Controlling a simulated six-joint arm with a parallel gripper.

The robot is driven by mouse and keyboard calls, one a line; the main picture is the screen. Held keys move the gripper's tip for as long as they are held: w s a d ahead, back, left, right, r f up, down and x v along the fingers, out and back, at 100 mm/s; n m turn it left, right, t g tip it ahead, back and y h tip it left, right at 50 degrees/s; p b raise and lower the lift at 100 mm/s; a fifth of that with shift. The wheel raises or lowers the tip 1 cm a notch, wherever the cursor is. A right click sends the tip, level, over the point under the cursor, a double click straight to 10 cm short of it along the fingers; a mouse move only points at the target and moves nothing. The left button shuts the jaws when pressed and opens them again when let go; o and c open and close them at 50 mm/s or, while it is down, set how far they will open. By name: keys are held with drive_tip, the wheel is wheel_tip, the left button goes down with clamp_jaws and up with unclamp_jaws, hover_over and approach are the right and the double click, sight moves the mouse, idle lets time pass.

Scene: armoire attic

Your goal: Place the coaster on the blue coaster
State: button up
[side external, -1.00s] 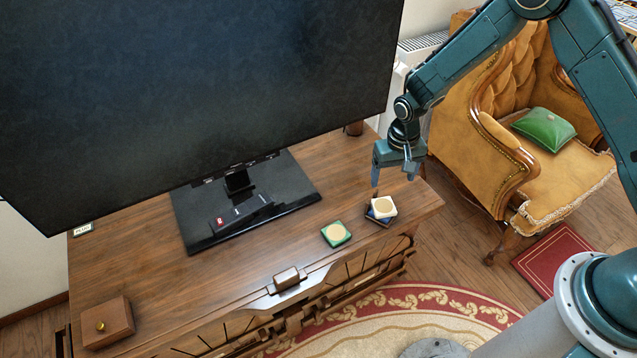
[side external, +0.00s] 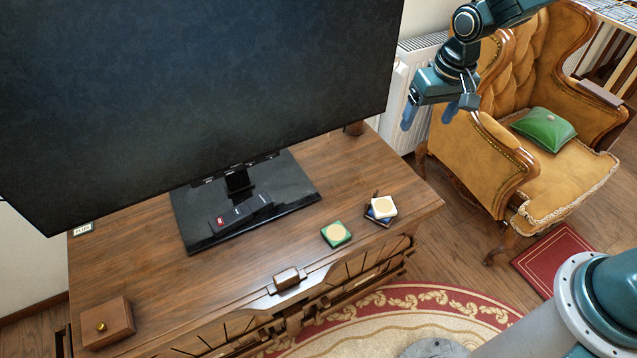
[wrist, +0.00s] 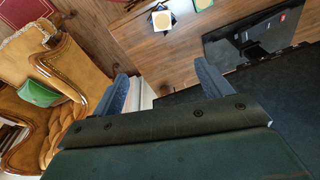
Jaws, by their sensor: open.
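A white-edged coaster with a cream centre (side external: 383,206) lies on top of the blue coaster (side external: 370,214) near the right end of the wooden cabinet top. The blue one shows only as a dark blue rim beneath it. In the wrist view the white coaster (wrist: 162,20) shows at the top, slightly turned against the blue one. A green coaster with a cream round centre (side external: 336,234) lies apart, to the left. My gripper (side external: 429,118) is open and empty, raised well above and to the right of the stack.
A large television on a black stand (side external: 290,200) fills the back of the cabinet (side external: 130,240). A small wooden box (side external: 107,322) sits at the front left. A mustard armchair (side external: 470,180) with a green cushion stands to the right.

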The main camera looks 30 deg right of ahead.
drive_tip(key=s+d+r+n+t, duration=0.1)
drive_tip(key=s+d+r+t, duration=0.1)
drive_tip(key=s+r, duration=1)
drive_tip(key=s+r+t, duration=0.1)
drive_tip(key=s+r, duration=0.1)
drive_tip(key=s, duration=0.4)
drive_tip(key=s+d+r+n, duration=0.1)
drive_tip(key=s+r, duration=0.1)
drive_tip(key=s, duration=0.4)
drive_tip(key=shift+s+r+t, duration=0.25)
drive_tip(key=shift+s+t, duration=0.15)
